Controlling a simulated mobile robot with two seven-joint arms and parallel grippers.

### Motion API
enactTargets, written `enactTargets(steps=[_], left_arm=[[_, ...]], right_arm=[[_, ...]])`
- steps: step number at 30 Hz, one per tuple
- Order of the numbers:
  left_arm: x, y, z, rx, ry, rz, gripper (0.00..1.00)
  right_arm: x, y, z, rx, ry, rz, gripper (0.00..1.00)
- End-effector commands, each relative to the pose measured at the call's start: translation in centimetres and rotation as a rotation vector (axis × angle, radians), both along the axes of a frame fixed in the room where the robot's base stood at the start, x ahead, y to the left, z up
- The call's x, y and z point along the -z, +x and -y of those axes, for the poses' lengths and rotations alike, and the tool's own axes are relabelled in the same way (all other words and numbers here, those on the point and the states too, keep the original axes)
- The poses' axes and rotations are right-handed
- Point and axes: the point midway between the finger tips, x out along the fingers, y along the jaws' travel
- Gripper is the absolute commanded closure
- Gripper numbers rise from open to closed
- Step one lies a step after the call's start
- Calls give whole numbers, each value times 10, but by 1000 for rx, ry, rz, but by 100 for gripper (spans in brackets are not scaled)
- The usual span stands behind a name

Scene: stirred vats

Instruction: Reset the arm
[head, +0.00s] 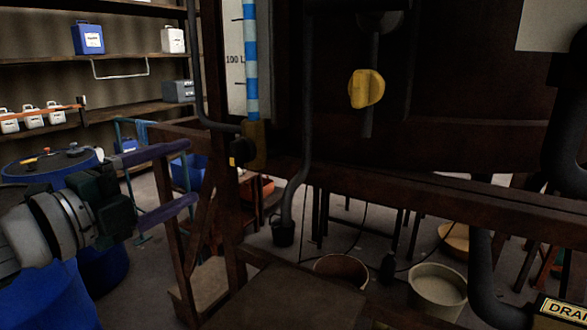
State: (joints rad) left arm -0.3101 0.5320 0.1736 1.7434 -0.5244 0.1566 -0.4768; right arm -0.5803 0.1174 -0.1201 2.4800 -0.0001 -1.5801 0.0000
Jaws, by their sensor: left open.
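My left gripper (190,173) comes in from the left. Its two purple fingers are spread apart, with nothing between them. It hangs in front of a dark wooden post, left of the big dark vat frame (420,185). I cannot tell how far the fingertips are from the post. My right gripper is not in view.
A blue drum (45,300) stands below my left arm. Wooden steps (290,295) and a cream bucket (438,290) are low in the middle and right. A black pipe (492,280) drops at the right. Shelves (120,60) with containers line the back left.

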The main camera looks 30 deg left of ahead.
Motion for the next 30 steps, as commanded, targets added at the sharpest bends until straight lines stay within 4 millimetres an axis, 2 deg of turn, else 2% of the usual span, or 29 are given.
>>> enactTargets(steps=[11,14,17,20,24,27,30], left_arm=[[0,0,1,-9,-15,-5,15],[5,-3,2,-68,-96,-44,15],[18,-14,6,-192,-272,-134,15],[42,-37,19,-353,-509,-281,15],[76,-88,54,-569,-812,-536,15],[91,-129,85,-695,-968,-720,15],[95,-170,118,-799,-1082,-900,15]], right_arm=[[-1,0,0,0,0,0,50],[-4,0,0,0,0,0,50],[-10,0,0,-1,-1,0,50],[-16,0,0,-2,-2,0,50],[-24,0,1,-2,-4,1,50],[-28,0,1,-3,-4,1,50],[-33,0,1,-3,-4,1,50]])
